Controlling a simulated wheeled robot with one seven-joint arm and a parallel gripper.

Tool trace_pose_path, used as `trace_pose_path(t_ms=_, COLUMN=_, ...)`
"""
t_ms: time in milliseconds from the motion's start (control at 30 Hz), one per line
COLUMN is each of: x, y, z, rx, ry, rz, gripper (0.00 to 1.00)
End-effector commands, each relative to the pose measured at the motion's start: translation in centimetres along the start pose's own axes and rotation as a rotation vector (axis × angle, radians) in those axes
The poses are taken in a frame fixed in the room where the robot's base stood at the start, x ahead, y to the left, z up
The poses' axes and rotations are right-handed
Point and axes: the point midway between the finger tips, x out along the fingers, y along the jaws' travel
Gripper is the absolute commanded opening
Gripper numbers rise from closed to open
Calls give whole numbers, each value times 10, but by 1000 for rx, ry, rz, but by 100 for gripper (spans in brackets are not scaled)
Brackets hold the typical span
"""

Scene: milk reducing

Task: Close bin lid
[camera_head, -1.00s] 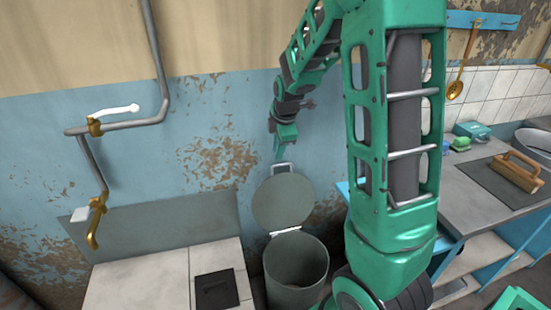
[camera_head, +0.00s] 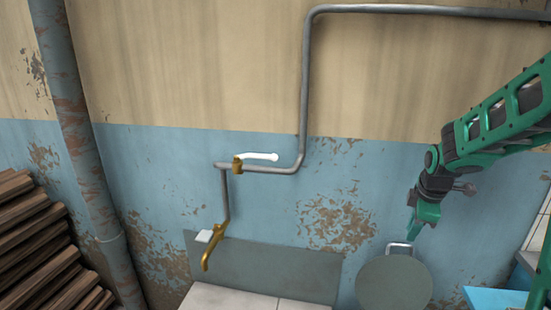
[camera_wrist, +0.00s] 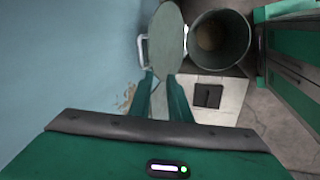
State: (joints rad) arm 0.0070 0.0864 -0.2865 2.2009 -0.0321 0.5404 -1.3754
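The round grey-green bin lid (camera_head: 395,285) stands raised near the blue wall, with a metal handle (camera_head: 400,246) at its top edge. My gripper (camera_head: 412,232) is just above the handle, slightly to its right in the picture. In the wrist view, the lid (camera_wrist: 167,42) stands open beside the mouth of the bin (camera_wrist: 220,38), with its handle (camera_wrist: 142,48) on the wall side. The two fingers (camera_wrist: 162,78) show a gap between them with nothing in it, close to the lid's edge. Contact cannot be told. The bin is below the head view.
A brass tap (camera_head: 222,222) and grey pipe (camera_head: 303,100) are on the wall left of my gripper. A grey panel (camera_head: 265,268) stands behind the tiled surface. Stacked wood (camera_head: 40,255) is at far left. A green-framed unit (camera_wrist: 292,60) stands right of the bin.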

Motion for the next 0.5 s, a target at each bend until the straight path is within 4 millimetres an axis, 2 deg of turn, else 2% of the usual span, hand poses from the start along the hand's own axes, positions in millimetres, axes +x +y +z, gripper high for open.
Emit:
trace_pose_path(t_ms=33, x=-13, y=-14, z=12, rx=99, ry=-6, rz=-12, gripper=17)
trace_pose_path(t_ms=200, x=-53, y=-74, z=50, rx=517, ry=-51, rz=-79, gripper=17)
trace_pose_path(t_ms=500, x=-105, y=-194, z=100, rx=1239, ry=-182, rz=-169, gripper=17)
